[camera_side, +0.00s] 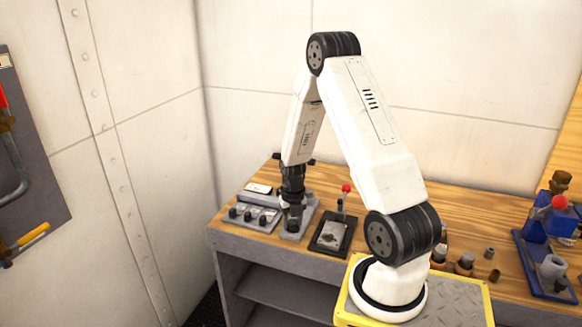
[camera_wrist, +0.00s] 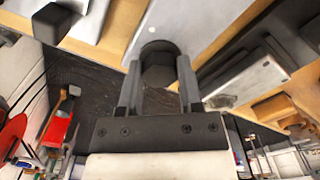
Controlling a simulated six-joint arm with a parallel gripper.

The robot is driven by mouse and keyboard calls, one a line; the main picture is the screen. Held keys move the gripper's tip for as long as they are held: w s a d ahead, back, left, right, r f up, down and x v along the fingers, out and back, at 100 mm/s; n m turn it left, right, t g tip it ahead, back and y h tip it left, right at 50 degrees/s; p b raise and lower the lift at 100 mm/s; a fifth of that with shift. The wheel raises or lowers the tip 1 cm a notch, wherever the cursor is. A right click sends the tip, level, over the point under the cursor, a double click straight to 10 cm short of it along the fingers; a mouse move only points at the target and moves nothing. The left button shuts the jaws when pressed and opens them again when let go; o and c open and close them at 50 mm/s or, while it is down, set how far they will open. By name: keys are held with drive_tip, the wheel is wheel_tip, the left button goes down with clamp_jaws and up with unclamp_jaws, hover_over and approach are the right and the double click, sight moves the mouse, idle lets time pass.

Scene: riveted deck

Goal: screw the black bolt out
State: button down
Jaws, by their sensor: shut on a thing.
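The black bolt (camera_wrist: 158,68) shows in the wrist view as a dark, faceted head with a round rim, on a pale grey plate (camera_wrist: 192,22). My gripper (camera_wrist: 158,82) is shut on the bolt head, one finger on each side of it. In the side view my gripper (camera_side: 292,212) points straight down over a grey block (camera_side: 304,226) on the bench. The bolt cannot be made out there, and its shank and depth in the plate are hidden.
A grey box with several black knobs (camera_side: 255,214) stands close left of my gripper. A dark-framed plate (camera_side: 331,237) with a red-knobbed lever (camera_side: 345,188) stands close right. A blue vise-like device (camera_side: 541,250) is at the far right. The wooden bench top (camera_side: 480,207) is clear behind.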

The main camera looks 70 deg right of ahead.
sight(293, 222)
drive_tip(key=shift+s+a+f, duration=0.1)
drive_tip(key=shift+s+f, duration=0.05)
drive_tip(key=shift+f, duration=0.05)
drive_tip(key=shift+c, duration=1.3)
unclamp_jaws()
drive_tip(key=shift+r, duration=0.1)
drive_tip(key=shift+r, duration=3.9)
